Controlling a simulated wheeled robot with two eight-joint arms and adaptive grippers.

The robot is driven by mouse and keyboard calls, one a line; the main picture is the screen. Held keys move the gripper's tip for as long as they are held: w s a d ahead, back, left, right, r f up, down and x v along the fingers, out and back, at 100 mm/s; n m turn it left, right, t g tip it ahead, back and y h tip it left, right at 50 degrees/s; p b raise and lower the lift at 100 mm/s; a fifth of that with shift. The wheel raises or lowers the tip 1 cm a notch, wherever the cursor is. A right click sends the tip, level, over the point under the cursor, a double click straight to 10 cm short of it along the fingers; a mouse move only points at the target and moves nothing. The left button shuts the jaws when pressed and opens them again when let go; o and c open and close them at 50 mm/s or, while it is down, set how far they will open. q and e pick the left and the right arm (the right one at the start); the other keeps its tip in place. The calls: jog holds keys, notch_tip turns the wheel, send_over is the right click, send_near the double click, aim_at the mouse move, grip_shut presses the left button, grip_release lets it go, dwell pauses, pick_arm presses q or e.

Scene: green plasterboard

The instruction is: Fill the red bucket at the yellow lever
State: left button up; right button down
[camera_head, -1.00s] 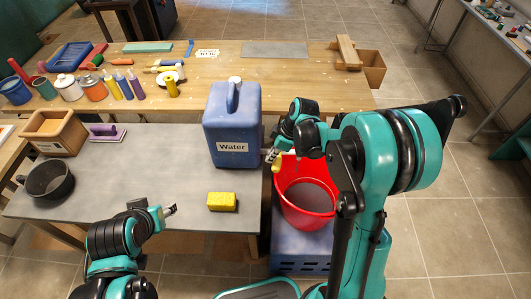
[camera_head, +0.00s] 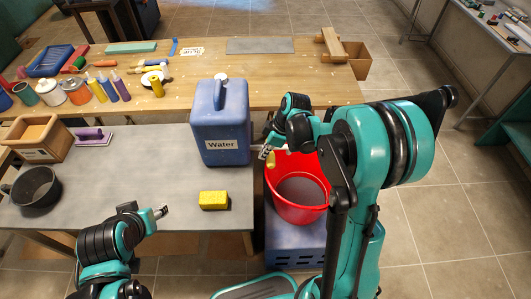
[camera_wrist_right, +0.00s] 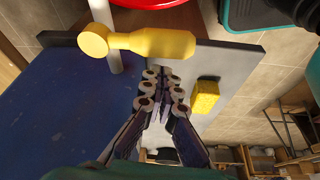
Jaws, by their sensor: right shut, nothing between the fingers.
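The red bucket (camera_head: 309,211) stands upright on a blue crate below the water canister's tap. A greyish surface shows inside; I cannot tell if it is water. The blue canister labelled Water (camera_head: 208,130) stands at the grey table's right edge. Its yellow lever (camera_head: 270,161) juts out over the bucket's left rim. In the right wrist view the lever (camera_wrist_right: 150,43) lies across the top, just beyond my fingertips. My right gripper (camera_head: 265,153) is shut and empty close beside the lever; I cannot tell whether they touch. My left gripper (camera_head: 162,212) is over the grey table's front part, its fingers unclear.
A yellow sponge (camera_head: 214,200) lies on the grey table (camera_head: 140,165) in front of the canister. A black pot (camera_head: 36,187), a wooden box (camera_head: 35,138) and a purple-handled trowel (camera_head: 95,137) are at left. The blue crate (camera_head: 296,245) supports the bucket. Paint bottles stand on the bench behind.

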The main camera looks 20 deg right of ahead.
notch_tip(320, 180, up, 11)
jog(key=p, duration=0.3)
jog(key=shift+s+d+f, duration=0.15)
jog(key=shift+d+f, duration=0.05)
jog(key=shift+d, duration=0.1)
